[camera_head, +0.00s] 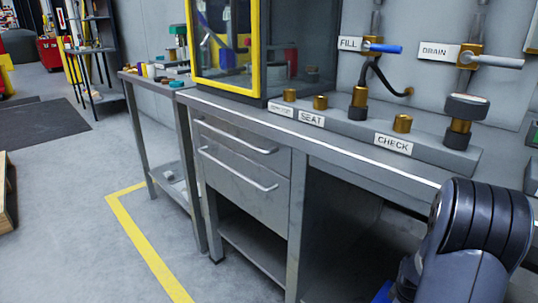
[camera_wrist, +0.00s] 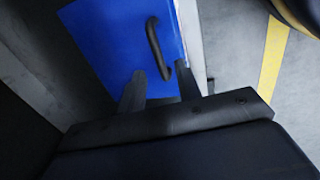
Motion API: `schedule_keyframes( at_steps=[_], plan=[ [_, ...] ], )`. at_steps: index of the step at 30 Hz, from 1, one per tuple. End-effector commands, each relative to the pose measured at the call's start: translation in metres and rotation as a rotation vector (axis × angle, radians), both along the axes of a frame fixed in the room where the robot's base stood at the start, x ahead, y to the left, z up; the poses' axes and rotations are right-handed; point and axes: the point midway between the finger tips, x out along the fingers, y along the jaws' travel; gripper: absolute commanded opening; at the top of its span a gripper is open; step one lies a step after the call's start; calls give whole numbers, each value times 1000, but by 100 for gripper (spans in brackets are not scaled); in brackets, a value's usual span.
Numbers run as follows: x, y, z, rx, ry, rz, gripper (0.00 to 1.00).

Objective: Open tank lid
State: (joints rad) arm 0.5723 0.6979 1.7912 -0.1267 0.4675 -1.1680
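A flat blue panel (camera_wrist: 105,45), which looks like the tank lid, fills the upper middle of the camera_wrist view. A dark curved handle (camera_wrist: 154,45) stands on it. My gripper (camera_wrist: 162,75) is open, with its two dark fingers apart and pointing toward the panel. The handle's lower end appears between the fingertips in the picture; I cannot tell whether they touch it. In the camera_head view my arm covers the lower right and my gripper is out of sight. A small blue patch (camera_head: 384,293) shows beside the arm; most of whatever it belongs to is hidden.
A grey workbench (camera_head: 243,175) with drawers carries a yellow-framed cabinet (camera_head: 255,50) and a valve block (camera_head: 345,125) labelled SEAT and CHECK. FILL (camera_head: 381,48) and DRAIN (camera_head: 497,61) handles are on the wall. The floor at left is mostly open, marked by a yellow line (camera_head: 148,248).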

Motion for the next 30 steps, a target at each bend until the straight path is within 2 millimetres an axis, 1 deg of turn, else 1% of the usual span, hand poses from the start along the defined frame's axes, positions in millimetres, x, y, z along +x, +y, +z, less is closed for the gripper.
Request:
schedule_keyframes(
  at_steps=[1, 5, 17, 20, 30],
  plan=[
    [1, -1, -7, 0, 0, 0, 33],
    [1, -2, -11, 0, 0, 0, 33],
    [1, -2, -9, -1, -1, 0, 33],
    [1, -1, 0, -1, -2, 0, 33],
    [-6, 8, 54, 0, -1, 0, 33]
  ],
)
